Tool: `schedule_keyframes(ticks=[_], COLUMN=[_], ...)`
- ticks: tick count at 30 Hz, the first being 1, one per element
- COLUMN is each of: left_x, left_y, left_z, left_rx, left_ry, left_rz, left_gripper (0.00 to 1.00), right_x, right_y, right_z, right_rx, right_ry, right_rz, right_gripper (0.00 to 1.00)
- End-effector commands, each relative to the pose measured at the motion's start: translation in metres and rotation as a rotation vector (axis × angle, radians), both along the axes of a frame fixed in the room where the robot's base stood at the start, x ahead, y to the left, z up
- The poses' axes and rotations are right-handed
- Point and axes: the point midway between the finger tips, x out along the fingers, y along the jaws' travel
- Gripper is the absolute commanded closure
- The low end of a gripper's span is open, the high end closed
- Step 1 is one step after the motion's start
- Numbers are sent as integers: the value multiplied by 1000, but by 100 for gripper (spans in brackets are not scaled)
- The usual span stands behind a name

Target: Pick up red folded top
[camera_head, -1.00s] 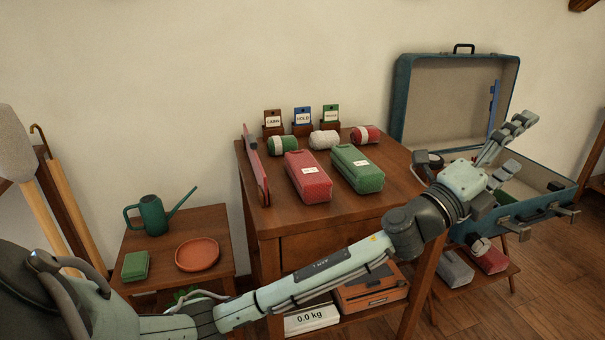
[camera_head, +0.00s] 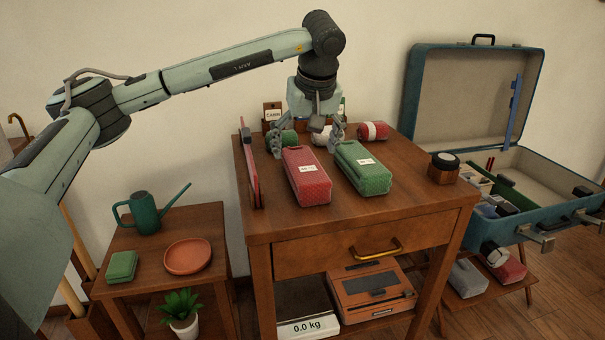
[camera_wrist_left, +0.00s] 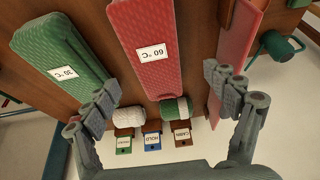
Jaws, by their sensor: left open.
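The red folded top (camera_head: 307,178) lies flat on the wooden cabinet top, left of a green folded one (camera_head: 362,167), with a white label on its upper face. In the left wrist view the red top (camera_wrist_left: 146,35) carries a "60 °C" label. My left gripper (camera_head: 307,150) points down over the back of the cabinet, at the far end of the red top, with its fingers spread wide and empty. In the left wrist view its fingers (camera_wrist_left: 161,100) stand on either side of the red top's far end, apart from it. My right gripper is out of view.
Rolled items, including a red roll (camera_head: 372,131), and small label stands lie behind. A red upright panel (camera_head: 250,170) stands left of the red top. An open blue suitcase (camera_head: 470,100) is at right. The cabinet's front strip is clear.

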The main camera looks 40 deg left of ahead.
Motion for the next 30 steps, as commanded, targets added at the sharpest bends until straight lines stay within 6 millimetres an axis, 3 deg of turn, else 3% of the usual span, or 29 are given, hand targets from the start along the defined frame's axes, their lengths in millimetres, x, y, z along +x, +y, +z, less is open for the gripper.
schedule_keyframes(ticks=[15,23,30], left_x=[20,21,21], left_y=[18,19,19], left_z=[-61,-64,-64], left_rx=[-3,-4,-4], left_ry=[2,0,0], left_rz=[-1,-2,-1], left_gripper=[14,14,41], right_x=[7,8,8], right_y=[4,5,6], right_z=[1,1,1], right_rx=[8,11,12], right_ry=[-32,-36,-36], right_rz=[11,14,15], right_gripper=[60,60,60])
